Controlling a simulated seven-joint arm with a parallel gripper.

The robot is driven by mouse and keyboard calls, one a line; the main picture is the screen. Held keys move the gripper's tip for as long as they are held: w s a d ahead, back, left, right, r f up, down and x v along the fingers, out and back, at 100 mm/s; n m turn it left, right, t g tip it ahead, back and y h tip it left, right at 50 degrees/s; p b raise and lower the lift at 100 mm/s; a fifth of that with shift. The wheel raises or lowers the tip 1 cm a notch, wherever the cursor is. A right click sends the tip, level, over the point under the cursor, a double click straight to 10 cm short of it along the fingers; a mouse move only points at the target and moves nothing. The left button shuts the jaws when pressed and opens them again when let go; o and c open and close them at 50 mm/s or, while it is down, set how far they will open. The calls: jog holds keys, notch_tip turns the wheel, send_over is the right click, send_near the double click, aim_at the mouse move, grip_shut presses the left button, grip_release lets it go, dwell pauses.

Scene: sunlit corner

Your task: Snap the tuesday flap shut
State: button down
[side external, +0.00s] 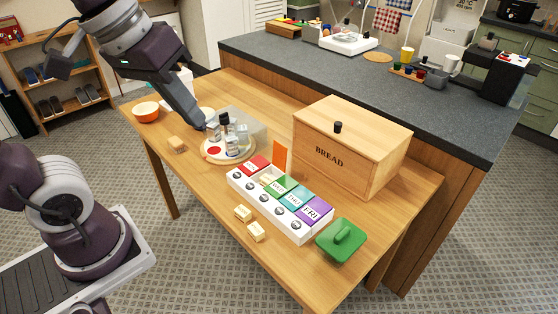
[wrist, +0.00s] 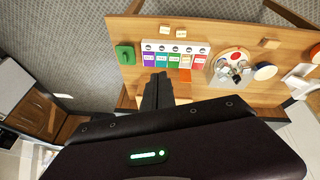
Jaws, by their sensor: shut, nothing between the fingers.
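The white organizer box (side external: 268,208) lies on the wooden table with a row of coloured flaps; it also shows in the wrist view (wrist: 176,46). The Tuesday flap (side external: 280,156) is orange and stands upright, open, between the red flap (side external: 256,164) and the green WED flap (side external: 280,184). In the wrist view the orange flap (wrist: 185,75) sticks out from the row. The teal and purple flaps lie flat. My gripper (side external: 203,126) is shut and empty, left of the box by the round tray in the side view. Its fingers (wrist: 158,76) point toward the box in the wrist view.
The BREAD box (side external: 335,155) stands close behind the organizer. A round tray (side external: 225,154) with bottles is to its left, and a green handled block (side external: 341,240) to its right. Small pale blocks (side external: 243,213) lie in front. An orange bowl (side external: 146,112) sits far left.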

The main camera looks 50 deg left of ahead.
jog(key=w+a+f+n+g, duration=0.1)
jog(key=w+a+n+g, duration=0.15)
jog(key=w+n, duration=0.7)
jog(key=n+g, duration=0.2)
jog(key=n, duration=0.3)
send_over(276, 151)
jog(key=w+d, duration=0.2)
notch_tip(276, 151, down, 20)
notch_tip(276, 151, down, 8)
jog(key=shift+w+a+r+y, duration=0.2)
jog(key=shift+w+a+y, duration=0.1)
jog(key=shift+w+a, duration=0.05)
jog(key=shift+s+n, duration=0.15)
jog(key=shift+n, duration=0.1)
jog(key=shift+s+f, duration=0.15)
jog(key=shift+s, duration=1.7)
